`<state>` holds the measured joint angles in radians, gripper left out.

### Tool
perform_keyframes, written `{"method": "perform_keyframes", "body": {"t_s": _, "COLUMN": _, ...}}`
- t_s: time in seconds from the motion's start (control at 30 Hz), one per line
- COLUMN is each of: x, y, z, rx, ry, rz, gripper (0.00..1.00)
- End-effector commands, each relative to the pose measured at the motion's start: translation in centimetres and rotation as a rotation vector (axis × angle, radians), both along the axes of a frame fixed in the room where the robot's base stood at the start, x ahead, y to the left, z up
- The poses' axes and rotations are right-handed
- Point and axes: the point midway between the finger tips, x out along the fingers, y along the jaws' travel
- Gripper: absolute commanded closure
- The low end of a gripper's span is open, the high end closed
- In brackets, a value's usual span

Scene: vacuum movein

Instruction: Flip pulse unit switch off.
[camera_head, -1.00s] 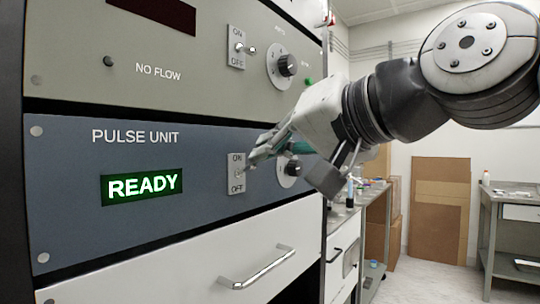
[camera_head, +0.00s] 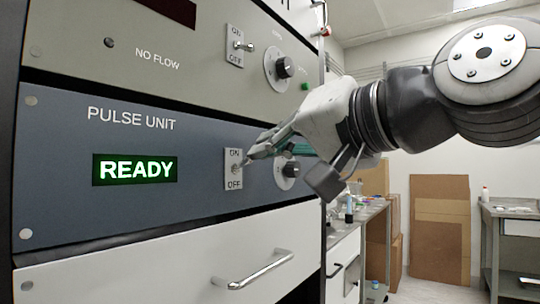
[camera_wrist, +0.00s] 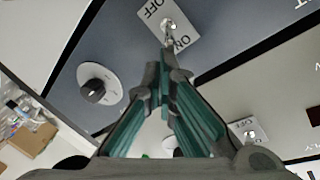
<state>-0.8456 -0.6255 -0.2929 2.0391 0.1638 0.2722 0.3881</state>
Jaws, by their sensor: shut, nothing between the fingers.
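The pulse unit (camera_head: 60,170) is a blue-grey panel with a lit green READY display (camera_head: 135,169). Its switch plate (camera_head: 234,169), marked ON above and OFF below, sits right of the display. My gripper (camera_head: 250,153) is shut and empty, its fingertips at the right side of this plate, near the ON end. In the wrist view the fingertips (camera_wrist: 165,68) point at the plate (camera_wrist: 150,22), and the small metal toggle (camera_wrist: 171,26) shows just beyond them. I cannot tell whether they touch the toggle or which way it is set.
A round knob (camera_head: 290,170) lies right of the switch, partly behind my gripper. The panel above, marked NO FLOW, has its own toggle switch (camera_head: 243,46) and knob (camera_head: 284,67). A white drawer with a metal handle (camera_head: 252,270) is below.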

Motion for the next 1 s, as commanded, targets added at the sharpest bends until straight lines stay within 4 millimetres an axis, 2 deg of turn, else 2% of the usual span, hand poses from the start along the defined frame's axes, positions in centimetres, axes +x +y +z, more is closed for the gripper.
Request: {"method": "perform_keyframes", "body": {"t_s": 1.0, "x": -0.19, "y": -0.27, "z": -0.65, "rx": 0.054, "ry": -0.042, "rz": -0.001, "gripper": 1.00}}
